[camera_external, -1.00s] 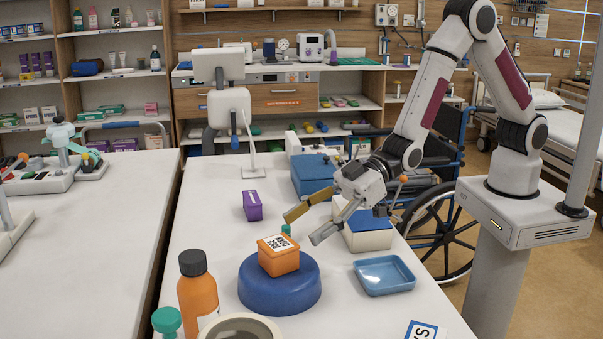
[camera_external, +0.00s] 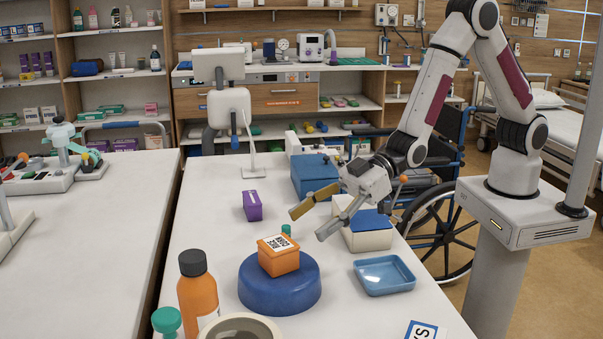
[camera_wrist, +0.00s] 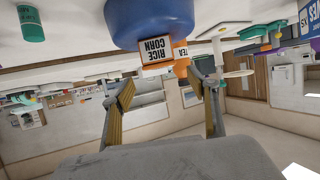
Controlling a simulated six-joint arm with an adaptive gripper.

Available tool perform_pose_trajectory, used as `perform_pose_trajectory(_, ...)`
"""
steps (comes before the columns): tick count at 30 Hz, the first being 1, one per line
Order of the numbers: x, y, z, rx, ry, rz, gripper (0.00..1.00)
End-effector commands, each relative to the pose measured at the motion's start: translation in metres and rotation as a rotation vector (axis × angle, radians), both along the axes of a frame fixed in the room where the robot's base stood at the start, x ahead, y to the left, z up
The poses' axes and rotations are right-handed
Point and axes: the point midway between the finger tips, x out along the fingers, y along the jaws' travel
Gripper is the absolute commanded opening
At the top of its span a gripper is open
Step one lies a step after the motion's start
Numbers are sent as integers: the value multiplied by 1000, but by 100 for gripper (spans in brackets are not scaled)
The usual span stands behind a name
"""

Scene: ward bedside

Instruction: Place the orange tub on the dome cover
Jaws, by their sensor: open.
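The orange tub (camera_external: 278,262) is a small box-like container with a white printed label on top. It rests on the blue dome cover (camera_external: 280,290), near the middle of its top. My gripper (camera_external: 308,224) is open and empty, above and behind the tub to the right, clear of it. In the wrist view the scene appears upside down: the dome cover (camera_wrist: 150,18) is at the top, with the tub (camera_wrist: 181,62) against it, and the open fingers of my gripper (camera_wrist: 158,78) are apart with nothing between them.
An orange bottle (camera_external: 198,290) and a round bowl (camera_external: 240,330) stand in front of the dome. A blue tray (camera_external: 384,275) lies to the right. A purple box (camera_external: 252,205) and blue-lidded boxes (camera_external: 367,232) stand farther back. The table's left side is mostly clear.

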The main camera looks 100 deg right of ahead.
Motion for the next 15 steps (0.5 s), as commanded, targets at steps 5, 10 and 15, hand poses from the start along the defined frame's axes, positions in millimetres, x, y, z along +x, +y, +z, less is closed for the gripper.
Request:
perform_pose_trajectory(5,0,-2,2,-2,1,-3,59)
perform_pose_trajectory(10,-3,-10,14,-12,16,-17,59)
perform_pose_trajectory(15,-12,-28,34,-33,48,-46,59)
